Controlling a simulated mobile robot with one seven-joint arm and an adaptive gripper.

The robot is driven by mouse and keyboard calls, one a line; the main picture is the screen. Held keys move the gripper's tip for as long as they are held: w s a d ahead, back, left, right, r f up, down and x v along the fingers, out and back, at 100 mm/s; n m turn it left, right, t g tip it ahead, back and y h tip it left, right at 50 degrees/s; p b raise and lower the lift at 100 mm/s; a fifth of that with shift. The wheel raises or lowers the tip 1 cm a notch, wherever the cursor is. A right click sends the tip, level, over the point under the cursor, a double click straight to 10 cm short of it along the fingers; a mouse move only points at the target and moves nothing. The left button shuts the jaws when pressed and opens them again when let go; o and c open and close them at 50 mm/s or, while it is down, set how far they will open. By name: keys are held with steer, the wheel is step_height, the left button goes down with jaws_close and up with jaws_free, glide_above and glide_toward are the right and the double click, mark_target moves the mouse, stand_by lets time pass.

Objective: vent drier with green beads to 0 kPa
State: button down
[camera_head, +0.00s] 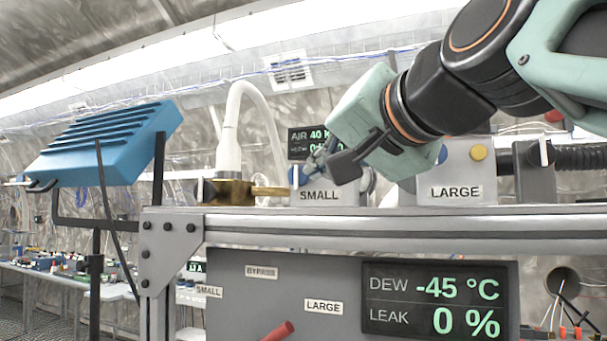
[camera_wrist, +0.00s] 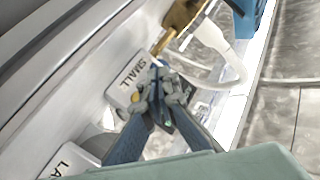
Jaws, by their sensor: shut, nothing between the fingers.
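The unit labelled SMALL (camera_head: 318,197) stands on the shelf behind my gripper (camera_head: 322,163). A blue round part (camera_head: 294,175) shows at its left edge. No green beads can be made out on either. My gripper is shut and empty, low at the SMALL unit. In the wrist view its fingertips (camera_wrist: 160,76) lie over the right edge of the SMALL unit (camera_wrist: 122,90), beside a yellow spot (camera_wrist: 135,96); contact cannot be told. A display (camera_head: 300,138) reading AIR 40 is partly hidden.
A brass fitting (camera_head: 228,191) with a lever and white hose (camera_head: 230,130) stands left of SMALL. A grey rail (camera_head: 400,232) runs in front. Below, a panel (camera_head: 440,305) reads DEW -45 °C, LEAK 0 %. A blue finned box (camera_head: 105,145) stands left.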

steer(key=w+d, duration=0.1)
steer(key=w, duration=0.1)
steer(key=w+d, duration=0.1)
steer(key=w, duration=0.1)
steer(key=w+p, duration=0.1)
steer(key=w, duration=0.2)
steer(key=shift+d, duration=0.4)
stand_by(1.1)
steer(key=shift+w+d, duration=0.2)
steer(key=shift+w, duration=0.2)
steer(key=shift+w+d, duration=0.25)
steer(key=shift+w, duration=0.25)
stand_by(3.0)
steer(key=shift+s, duration=0.1)
stand_by(0.5)
steer(key=shift+s+a+b, duration=0.3)
steer(key=shift+s+a, duration=0.1)
steer(key=shift+s, duration=0.4)
steer(key=shift+s+a+b, duration=0.2)
steer(key=shift+s+a, duration=0.1)
steer(key=shift+s, duration=0.45)
steer(key=shift+s+a+b, duration=0.15)
steer(key=shift+s+a, duration=0.2)
steer(key=shift+s, duration=0.45)
steer(key=shift+s+a+b, duration=0.2)
steer(key=shift+s+a, duration=0.1)
steer(key=shift+s, duration=0.45)
